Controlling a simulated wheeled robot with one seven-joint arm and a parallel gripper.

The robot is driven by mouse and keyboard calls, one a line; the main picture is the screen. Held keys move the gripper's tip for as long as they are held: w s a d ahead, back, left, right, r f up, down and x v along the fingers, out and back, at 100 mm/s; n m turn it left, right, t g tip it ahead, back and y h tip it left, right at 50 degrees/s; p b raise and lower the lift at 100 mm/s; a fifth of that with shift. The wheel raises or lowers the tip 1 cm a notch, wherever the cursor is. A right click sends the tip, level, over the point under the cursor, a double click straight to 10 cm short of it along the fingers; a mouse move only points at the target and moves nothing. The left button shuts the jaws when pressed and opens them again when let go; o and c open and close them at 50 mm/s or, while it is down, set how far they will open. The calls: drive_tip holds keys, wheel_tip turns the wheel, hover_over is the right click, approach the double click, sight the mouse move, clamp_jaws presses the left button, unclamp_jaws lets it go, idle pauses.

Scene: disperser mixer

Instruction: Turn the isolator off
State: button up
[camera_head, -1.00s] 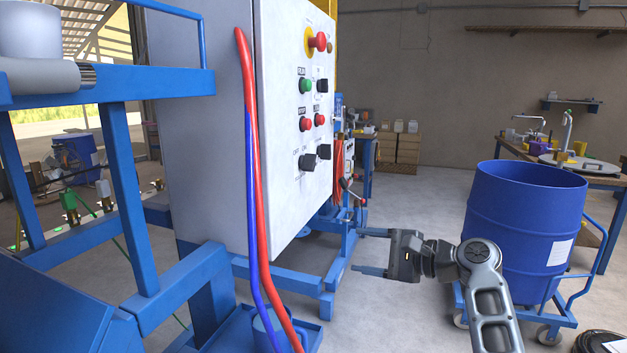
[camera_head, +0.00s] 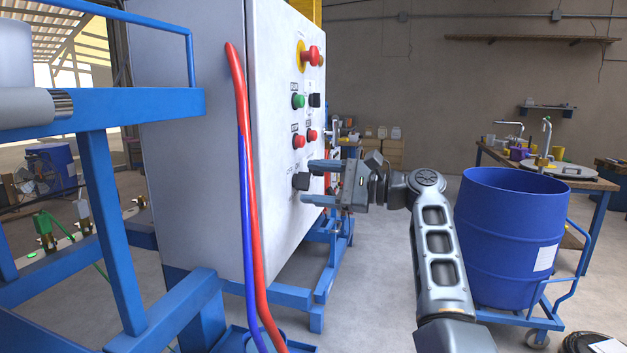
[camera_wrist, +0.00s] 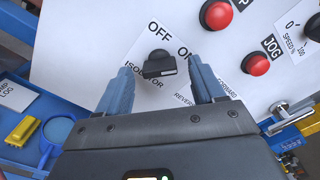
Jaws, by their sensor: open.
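The isolator is a black rotary knob (camera_wrist: 158,64) on the white control panel (camera_wrist: 95,40). Its label reads ISOLATOR, with OFF at upper left and ON at upper right. The knob also shows in the head view (camera_head: 300,181), low on the panel front. My gripper (camera_wrist: 158,78) is open and empty, with its blue fingers pointing at the panel. In the wrist view the knob lies between the two fingertips, slightly beyond them. In the head view my gripper (camera_head: 309,181) has one finger above and one below the knob's height. Contact cannot be told.
Red buttons (camera_wrist: 216,14) and a JOG button (camera_wrist: 256,64) sit beside the knob on the panel. A red emergency stop (camera_head: 313,56) is higher up. Red and blue hoses (camera_head: 250,180) hang at the panel's near edge. A blue drum (camera_head: 510,235) stands at right.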

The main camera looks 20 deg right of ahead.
drive_tip(key=shift+w+a, duration=0.3)
drive_tip(key=shift+a, duration=0.1)
drive_tip(key=c, duration=1.1)
drive_tip(key=shift+o, duration=0.2)
drive_tip(key=shift+f+n+b, duration=0.1)
drive_tip(key=shift+n+b, duration=6.45)
drive_tip(key=shift+n, duration=1.45)
